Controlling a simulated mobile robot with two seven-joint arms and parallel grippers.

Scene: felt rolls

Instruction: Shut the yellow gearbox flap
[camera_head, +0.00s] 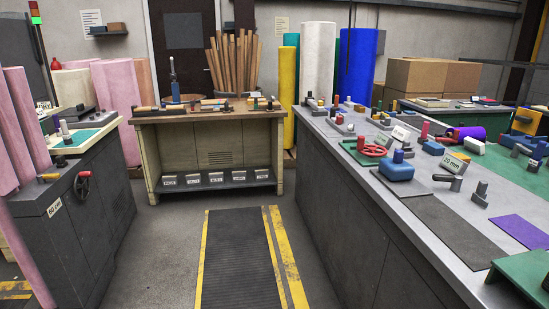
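A yellow-orange box-shaped unit (527,121) stands at the far right on the long grey bench, partly cut by the picture's edge. It is the likeliest match for the yellow gearbox, but it is small in the view. I cannot make out its flap or tell whether a flap is open or shut. Neither of my grippers is in view.
A wooden-topped bench (160,117) stands at the back, a grey cabinet (75,235) at left. The floor mat (237,258) between them is clear.

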